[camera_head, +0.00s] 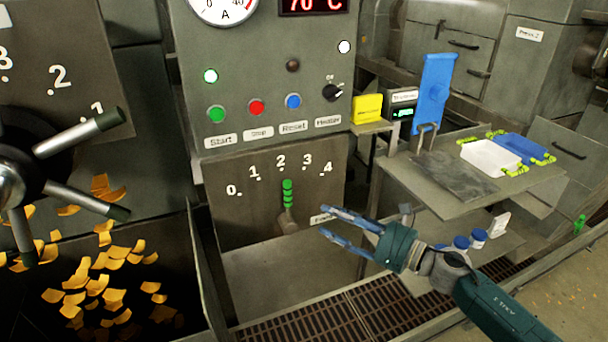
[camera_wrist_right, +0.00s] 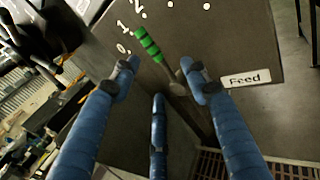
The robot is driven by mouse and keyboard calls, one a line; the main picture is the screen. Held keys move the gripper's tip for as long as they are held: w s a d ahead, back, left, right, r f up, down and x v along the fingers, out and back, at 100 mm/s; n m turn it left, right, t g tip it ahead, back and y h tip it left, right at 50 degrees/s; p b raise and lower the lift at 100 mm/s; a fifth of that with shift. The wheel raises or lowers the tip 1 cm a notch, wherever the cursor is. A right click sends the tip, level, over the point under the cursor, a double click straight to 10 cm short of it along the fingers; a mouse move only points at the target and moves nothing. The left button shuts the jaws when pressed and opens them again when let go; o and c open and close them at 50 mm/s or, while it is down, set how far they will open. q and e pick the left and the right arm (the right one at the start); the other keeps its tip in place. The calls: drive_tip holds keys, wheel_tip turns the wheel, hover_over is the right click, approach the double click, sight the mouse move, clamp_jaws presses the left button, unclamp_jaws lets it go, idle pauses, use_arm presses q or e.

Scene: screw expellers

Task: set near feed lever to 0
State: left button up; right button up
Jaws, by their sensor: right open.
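The near feed lever (camera_head: 287,192) has a green ribbed grip and stands upright on a dark panel, its tip below the 2 of a 0 to 4 scale (camera_head: 281,166). The 0 is at the left end of the scale. The lever (camera_wrist_right: 149,45) also shows in the right wrist view, beyond the fingertips, with the Feed label (camera_wrist_right: 246,79) to its right. My right gripper (camera_head: 326,221) is open, its blue fingers spread, to the right of and a little below the lever, and apart from it. My left gripper is not in view.
Above the lever is a control panel (camera_head: 270,62) with buttons and a heater knob. At left are a spoked handwheel (camera_head: 22,170) and a bin of orange flakes (camera_head: 105,285). At right a shelf (camera_head: 455,175) carries a blue clipboard-like board (camera_head: 434,88) and trays (camera_head: 490,157). A floor grate lies below.

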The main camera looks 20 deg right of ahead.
sight(289, 196)
drive_tip(key=shift+n+y, duration=0.3)
drive_tip(key=shift+n, duration=0.5)
drive_tip(key=w+a+r+p, duration=0.2)
drive_tip(key=w+a, duration=0.1)
drive_tip(key=w+a+r, duration=0.1)
drive_tip(key=w+a, duration=0.1)
drive_tip(key=shift+a+p, duration=0.15)
drive_tip(key=shift+p, duration=0.25)
drive_tip(key=shift+w+a+f+p, duration=0.2)
drive_tip(key=shift+w+a, duration=0.05)
drive_tip(key=shift+w, duration=0.35)
drive_tip(key=shift+w+a+f+p, duration=0.15)
drive_tip(key=shift+w+a, duration=0.1)
drive_tip(key=shift+w, duration=0.35)
drive_tip(key=shift+w+a, duration=0.45)
drive_tip(key=shift+a, duration=0.15)
drive_tip(key=shift+w+f, duration=0.1)
drive_tip(key=shift+c, duration=0.6)
drive_tip(key=c, duration=0.8)
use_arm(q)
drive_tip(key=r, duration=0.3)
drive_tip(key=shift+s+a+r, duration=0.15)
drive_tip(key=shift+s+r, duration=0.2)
use_arm(e)
clamp_jaws()
